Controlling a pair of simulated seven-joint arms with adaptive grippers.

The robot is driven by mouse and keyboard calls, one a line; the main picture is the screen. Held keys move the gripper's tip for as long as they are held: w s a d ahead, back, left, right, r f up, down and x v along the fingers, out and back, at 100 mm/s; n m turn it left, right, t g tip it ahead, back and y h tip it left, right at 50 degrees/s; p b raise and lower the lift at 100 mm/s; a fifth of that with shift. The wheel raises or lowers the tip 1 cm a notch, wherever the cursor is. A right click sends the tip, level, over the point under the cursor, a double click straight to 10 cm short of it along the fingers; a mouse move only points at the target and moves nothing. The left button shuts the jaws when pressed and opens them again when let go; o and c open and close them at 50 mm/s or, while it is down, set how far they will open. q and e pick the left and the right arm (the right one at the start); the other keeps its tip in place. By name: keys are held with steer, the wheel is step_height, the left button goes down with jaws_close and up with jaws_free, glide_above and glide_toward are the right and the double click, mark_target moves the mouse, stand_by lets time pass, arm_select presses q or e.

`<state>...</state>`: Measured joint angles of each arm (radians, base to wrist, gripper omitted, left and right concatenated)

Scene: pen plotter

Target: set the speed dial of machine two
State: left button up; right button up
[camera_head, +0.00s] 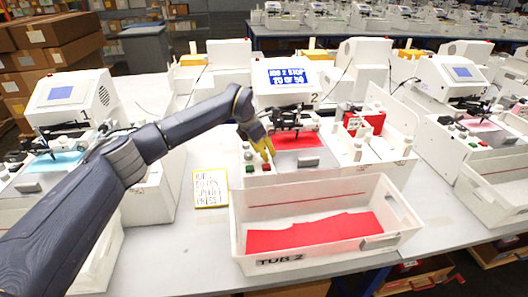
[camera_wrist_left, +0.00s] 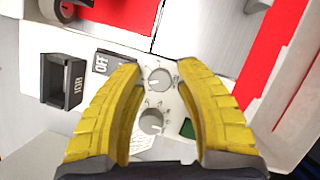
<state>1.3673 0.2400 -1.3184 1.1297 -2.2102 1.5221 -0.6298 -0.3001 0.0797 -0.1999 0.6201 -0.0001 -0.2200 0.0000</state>
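Machine two (camera_head: 283,98) stands in the middle of the head view, with a blue screen and a "2" on its front. My left gripper (camera_wrist_left: 158,68) is open, its yellow fingers pointing down at the machine's control panel (camera_head: 240,152). In the left wrist view an upper dial (camera_wrist_left: 161,78) lies between the fingertips, with nothing visibly gripped. A lower dial (camera_wrist_left: 151,121) sits between the fingers farther back. Which dial is for speed cannot be read. Contact with the upper dial cannot be told. My right gripper is not in view.
A switch marked OFF (camera_wrist_left: 112,66) and a black JOB part (camera_wrist_left: 64,82) sit left of the dials. Green (camera_head: 249,169) and red (camera_head: 266,167) buttons are on the front. A white tray (camera_head: 240,240) with red sheets and a yellow note (camera_head: 210,188) lie before the machine.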

arm_select(q)
steer(key=shift+f, duration=0.15)
jaws_close()
stand_by(0.4)
